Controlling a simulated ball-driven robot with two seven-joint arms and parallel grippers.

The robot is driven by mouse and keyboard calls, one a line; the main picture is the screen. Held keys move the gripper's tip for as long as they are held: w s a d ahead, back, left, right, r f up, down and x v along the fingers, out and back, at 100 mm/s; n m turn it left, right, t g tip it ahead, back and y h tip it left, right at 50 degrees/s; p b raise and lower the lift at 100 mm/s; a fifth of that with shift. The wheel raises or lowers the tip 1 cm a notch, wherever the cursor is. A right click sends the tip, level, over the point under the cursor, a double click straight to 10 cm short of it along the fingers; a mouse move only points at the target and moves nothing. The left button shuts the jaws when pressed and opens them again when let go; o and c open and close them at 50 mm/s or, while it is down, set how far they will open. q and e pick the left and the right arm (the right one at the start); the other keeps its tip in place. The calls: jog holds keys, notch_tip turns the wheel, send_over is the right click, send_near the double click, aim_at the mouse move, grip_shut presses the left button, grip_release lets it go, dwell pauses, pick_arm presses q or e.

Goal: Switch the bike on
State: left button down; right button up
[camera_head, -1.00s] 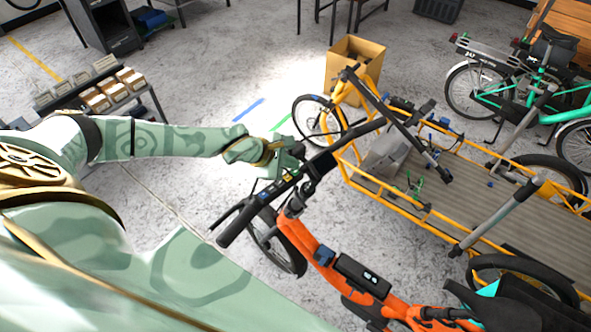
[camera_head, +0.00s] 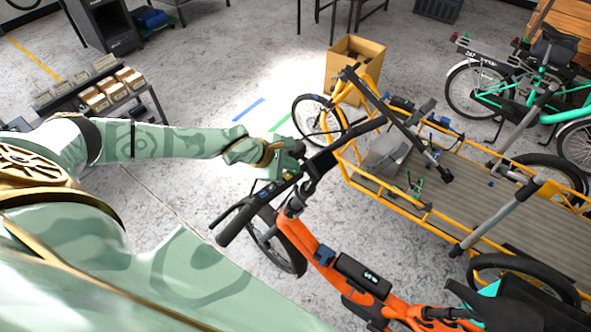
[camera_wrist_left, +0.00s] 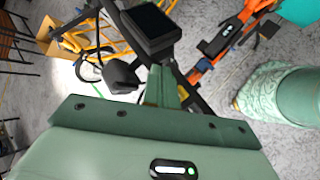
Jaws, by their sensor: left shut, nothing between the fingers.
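The orange bike (camera_head: 302,243) stands in front of me, its black handlebar (camera_head: 235,225) running up to the right. A dark display (camera_wrist_left: 152,27) on the bar looks blank in the left wrist view. A black box on the frame (camera_head: 362,276) carries small white marks. My pale green left gripper (camera_head: 287,173) is shut and empty at the left half of the handlebar, over the controls beside the grip. In the left wrist view its fingers (camera_wrist_left: 165,88) point toward the bar just below the display. I cannot tell whether they touch a button. My right gripper is not in view.
The yellow-railed cargo bed (camera_head: 480,205) lies to the right, with loose tools in it. A cardboard box (camera_head: 355,65) stands behind it. A teal bike (camera_head: 510,100) is at the far right. A rack of small boxes (camera_head: 100,92) stands left. Floor between is clear.

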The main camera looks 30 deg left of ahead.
pick_arm(q)
jog(key=shift+f, duration=0.2)
dwell(0.5)
jog(key=shift+r, duration=0.15)
jog(key=shift+r+p, duration=0.35)
jog(key=shift+r, duration=0.2)
notch_tip(320, 180, up, 6)
jog(key=p, duration=0.4)
jog(key=shift+w+p, duration=0.15)
jog(key=shift+p, duration=0.15)
dwell(0.9)
